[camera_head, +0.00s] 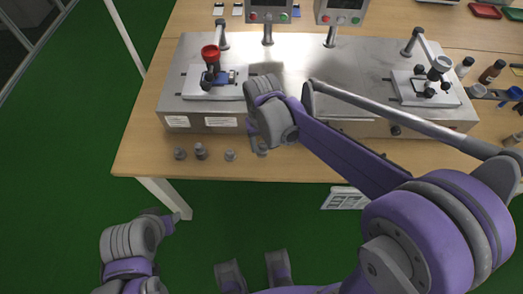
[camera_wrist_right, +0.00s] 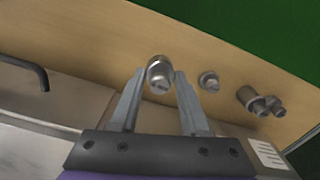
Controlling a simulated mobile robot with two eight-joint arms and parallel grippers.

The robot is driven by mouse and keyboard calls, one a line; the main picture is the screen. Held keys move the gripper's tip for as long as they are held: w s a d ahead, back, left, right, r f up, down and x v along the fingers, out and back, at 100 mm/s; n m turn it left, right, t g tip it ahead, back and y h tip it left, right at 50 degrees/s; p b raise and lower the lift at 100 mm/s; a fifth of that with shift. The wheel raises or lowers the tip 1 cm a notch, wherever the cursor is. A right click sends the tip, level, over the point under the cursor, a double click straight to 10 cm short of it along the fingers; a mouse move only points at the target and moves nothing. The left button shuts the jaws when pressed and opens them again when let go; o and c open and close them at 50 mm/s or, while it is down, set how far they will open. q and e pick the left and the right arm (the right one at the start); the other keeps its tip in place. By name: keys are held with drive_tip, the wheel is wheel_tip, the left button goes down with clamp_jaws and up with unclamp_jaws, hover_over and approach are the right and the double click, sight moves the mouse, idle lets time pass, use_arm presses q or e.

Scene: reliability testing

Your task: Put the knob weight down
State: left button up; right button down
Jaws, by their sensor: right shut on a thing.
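My right gripper (camera_head: 260,148) is at the front edge of the table, just right of a row of small weights. In the right wrist view it (camera_wrist_right: 158,88) is shut on a grey metal knob weight (camera_wrist_right: 160,74), held between the fingertips. I cannot tell whether its base touches the wood. In the head view my arm mostly hides this weight. Other grey weights stand to the left on the table: a single one (camera_head: 230,155), a taller one (camera_head: 200,151) and one at the far left (camera_head: 180,153). My left gripper (camera_head: 168,220) is low at the left, off the table, its fingers unclear.
A metal test bench (camera_head: 330,85) stands behind the weights, with a red-knobbed fixture (camera_head: 210,55) at left and another fixture (camera_head: 435,78) at right. Bottles (camera_head: 491,72) stand at the far right. A strip of bare wood (camera_head: 290,168) runs along the front of the table (camera_head: 145,150).

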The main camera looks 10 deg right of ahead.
sight(262, 152)
drive_tip(key=shift+w+f, duration=0.1)
drive_tip(key=shift+f, duration=2.05)
drive_tip(key=shift+b, duration=0.3)
drive_tip(key=shift+f, duration=0.2)
drive_tip(key=shift+c, duration=1.9)
unclamp_jaws()
